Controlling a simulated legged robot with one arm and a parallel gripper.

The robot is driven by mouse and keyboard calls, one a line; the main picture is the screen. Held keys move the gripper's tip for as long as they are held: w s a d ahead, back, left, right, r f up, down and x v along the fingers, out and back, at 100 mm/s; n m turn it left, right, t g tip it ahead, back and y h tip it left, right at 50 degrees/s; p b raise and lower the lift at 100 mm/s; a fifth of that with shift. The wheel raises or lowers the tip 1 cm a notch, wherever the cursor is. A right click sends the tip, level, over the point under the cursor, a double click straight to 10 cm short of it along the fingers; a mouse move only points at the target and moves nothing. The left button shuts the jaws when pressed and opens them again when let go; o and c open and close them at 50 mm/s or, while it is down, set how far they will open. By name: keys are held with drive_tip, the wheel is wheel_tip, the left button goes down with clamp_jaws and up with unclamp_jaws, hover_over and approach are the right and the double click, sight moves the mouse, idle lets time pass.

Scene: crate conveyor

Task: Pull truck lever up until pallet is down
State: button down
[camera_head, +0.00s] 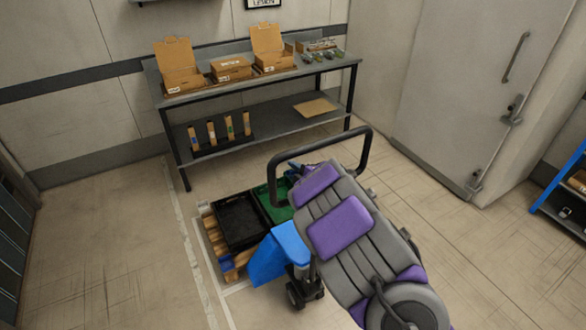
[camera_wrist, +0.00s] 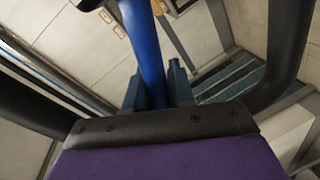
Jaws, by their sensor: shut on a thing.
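The blue pallet truck (camera_head: 268,262) stands at the lower middle of the head view, beside the wooden pallet (camera_head: 229,266). In the wrist view a blue bar, apparently the truck lever (camera_wrist: 145,40), rises between the dark fingers of my gripper (camera_wrist: 155,88). The gripper is shut on this bar. In the head view my purple-and-grey arm reaches over the truck and hides most of the gripper and lever. Whether the pallet rests on the floor or is raised cannot be told.
A black crate (camera_head: 219,212) and a green crate (camera_head: 268,213) sit on the pallet. Behind stands a workbench (camera_head: 140,66) with cardboard boxes. A grey door (camera_head: 480,85) and blue-framed rack (camera_head: 553,180) are at right. Floor to the left is clear.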

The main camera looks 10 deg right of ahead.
idle(0.3)
drive_tip(key=c, duration=1.1)
unclamp_jaws()
drive_tip(key=shift+w, duration=0.1)
drive_tip(key=shift+o, duration=0.2)
drive_tip(key=b+v, duration=1)
drive_tip(key=v, duration=0.7)
drive_tip(key=shift+d+b, duration=0.1)
drive_tip(key=shift+b, duration=0.2)
